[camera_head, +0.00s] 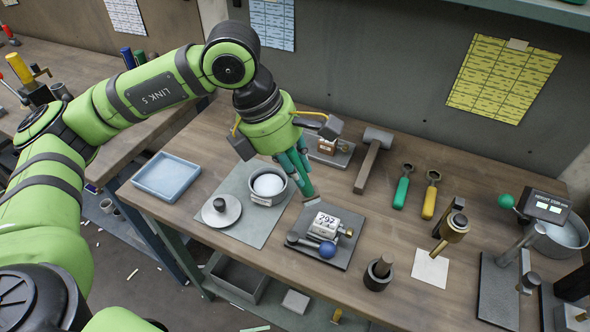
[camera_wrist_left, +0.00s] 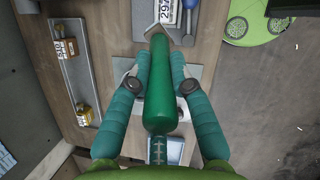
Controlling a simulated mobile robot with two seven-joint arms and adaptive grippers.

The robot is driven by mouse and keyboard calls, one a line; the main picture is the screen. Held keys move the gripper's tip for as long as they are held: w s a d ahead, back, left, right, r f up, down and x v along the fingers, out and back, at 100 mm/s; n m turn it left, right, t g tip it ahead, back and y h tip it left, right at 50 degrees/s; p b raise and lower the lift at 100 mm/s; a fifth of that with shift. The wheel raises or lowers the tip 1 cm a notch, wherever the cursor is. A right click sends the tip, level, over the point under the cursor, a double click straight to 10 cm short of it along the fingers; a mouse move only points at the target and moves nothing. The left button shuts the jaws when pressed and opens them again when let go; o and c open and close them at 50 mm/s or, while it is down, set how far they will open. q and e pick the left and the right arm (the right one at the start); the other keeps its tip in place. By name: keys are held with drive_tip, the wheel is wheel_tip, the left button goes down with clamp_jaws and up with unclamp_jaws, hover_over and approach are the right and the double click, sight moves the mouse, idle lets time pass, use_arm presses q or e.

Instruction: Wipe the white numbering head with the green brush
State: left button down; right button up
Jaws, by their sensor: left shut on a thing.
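My left gripper (camera_head: 303,180) comes down over the middle of the bench. Its teal fingers are shut on the green brush (camera_wrist_left: 160,85), whose thick handle lies between them in the left wrist view. The brush's pale end (camera_head: 311,200) points down toward the white numbering head (camera_head: 322,224), just behind it; I cannot tell whether they touch. The numbering head shows black digits and sits on a dark plate (camera_head: 342,257) beside a blue ball knob (camera_head: 327,249). It also shows at the top of the left wrist view (camera_wrist_left: 168,12). My right gripper is not in view.
A round pot (camera_head: 268,187) with white contents and a grey lid (camera_head: 221,211) stand on a grey mat to the left. A blue tray (camera_head: 166,177) is farther left. A mallet (camera_head: 371,160), green tool (camera_head: 402,186) and yellow tool (camera_head: 430,194) lie right. Free bench lies between them.

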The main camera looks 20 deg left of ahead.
use_arm(q)
drive_tip(key=shift+r+p, duration=0.35)
drive_tip(key=shift+r, duration=0.75)
drive_tip(key=shift+r, duration=0.15)
drive_tip(key=shift+r+p, duration=0.95)
drive_tip(key=shift+r, duration=0.5)
drive_tip(key=shift+f, duration=0.1)
